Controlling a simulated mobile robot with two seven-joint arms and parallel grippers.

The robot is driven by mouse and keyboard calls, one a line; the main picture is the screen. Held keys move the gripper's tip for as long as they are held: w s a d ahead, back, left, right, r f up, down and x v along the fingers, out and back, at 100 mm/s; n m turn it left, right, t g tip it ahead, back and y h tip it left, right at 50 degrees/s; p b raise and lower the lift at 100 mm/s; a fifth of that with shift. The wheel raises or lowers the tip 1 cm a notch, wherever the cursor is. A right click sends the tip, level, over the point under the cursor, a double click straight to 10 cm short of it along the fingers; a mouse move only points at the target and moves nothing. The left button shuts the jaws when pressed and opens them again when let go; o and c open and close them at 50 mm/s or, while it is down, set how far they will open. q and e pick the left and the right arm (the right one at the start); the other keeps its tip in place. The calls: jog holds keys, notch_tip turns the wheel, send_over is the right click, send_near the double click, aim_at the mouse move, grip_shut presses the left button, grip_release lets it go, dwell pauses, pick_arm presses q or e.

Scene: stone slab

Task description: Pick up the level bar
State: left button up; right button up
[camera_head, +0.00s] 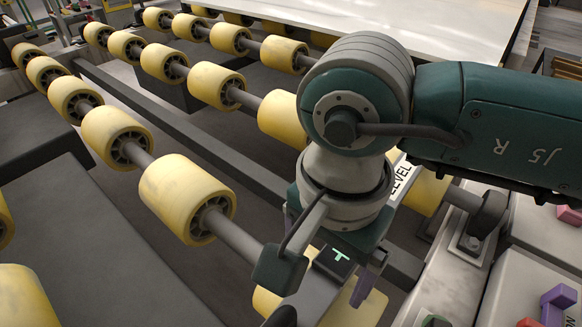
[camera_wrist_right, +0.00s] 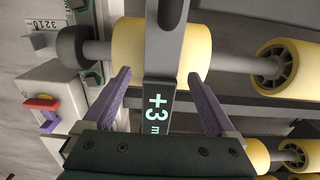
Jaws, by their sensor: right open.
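The level bar is a grey bar with a dark display. In the right wrist view the level bar (camera_wrist_right: 164,45) runs down the middle, its display reading "+3 m" in pale green. In the head view the level bar (camera_head: 402,178) shows a white "LEVEL" label beside my right wrist, which hides much of it; a dark display shows below. My right gripper (camera_wrist_right: 158,76) is open, its purple fingers on either side of the bar, with gaps visible on both sides. Whether they reach down past its top cannot be told. My left gripper is not in view.
Rows of yellow rollers (camera_head: 186,199) on grey shafts fill the left and middle. A large pale slab (camera_head: 450,25) lies at the back. White blocks with coloured handles (camera_head: 557,297) stand at the right. A dark beam (camera_head: 170,125) runs between roller rows.

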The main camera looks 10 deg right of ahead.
jog(key=shift+f, duration=0.85)
jog(key=shift+c, duration=0.3)
grip_shut()
jog(key=shift+r, duration=0.1)
